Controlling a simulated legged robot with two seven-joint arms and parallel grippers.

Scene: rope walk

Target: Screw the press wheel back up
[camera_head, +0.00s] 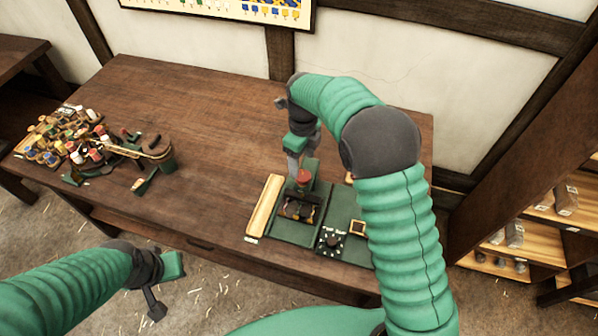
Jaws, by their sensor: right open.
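The small press (299,209) stands on a green board (290,230) on the wooden table, with a red wheel (303,177) on its top. My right gripper (302,167) is open and points down at the red wheel, its fingers just above or beside it. I cannot tell whether the fingers touch the wheel. My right arm covers part of the board's right side. My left gripper (160,288) hangs in front of the table's front edge, away from the press.
A pale wooden strip (264,206) lies left of the press. A dark dial plate (331,241) sits at the board's front right. Several spools and small tools (85,145) crowd the table's left end. The middle of the table is clear. A shelf (525,215) stands at the right.

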